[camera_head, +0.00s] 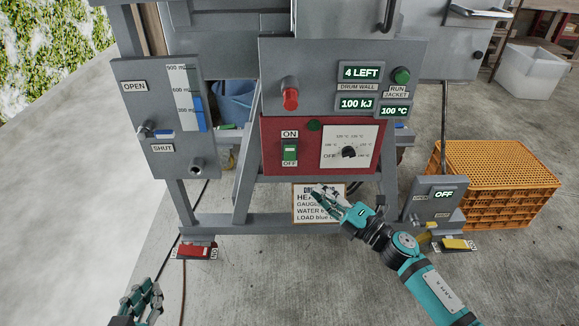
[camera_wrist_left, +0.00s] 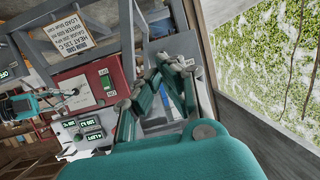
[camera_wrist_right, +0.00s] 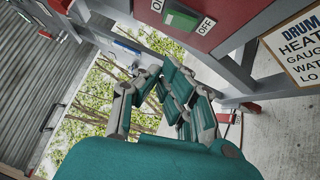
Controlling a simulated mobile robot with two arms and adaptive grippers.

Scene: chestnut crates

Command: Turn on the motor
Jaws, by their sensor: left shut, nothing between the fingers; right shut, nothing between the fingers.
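No part is legibly labelled as a motor. A red panel (camera_head: 270,130) carries a green rocker switch (camera_head: 289,152) between ON and OFF labels; its position cannot be told. The switch also shows in the left wrist view (camera_wrist_left: 107,82) and the right wrist view (camera_wrist_right: 180,19). A dial (camera_head: 348,152) sits to its right. A grey box (camera_head: 418,206) at the lower right has a display (camera_head: 446,194) reading OFF. My right gripper (camera_head: 325,195) is shut and empty, below the red panel. My left gripper (camera_head: 143,296) is shut and empty at the lower left, apart from everything.
A placard (camera_head: 300,215) hangs behind my right gripper. A red pedal (camera_head: 195,251) and a yellow pedal (camera_head: 458,244) are on the floor. A gauge panel (camera_head: 150,100) stands left. Orange crates (camera_head: 510,165) stand right. The front floor is clear.

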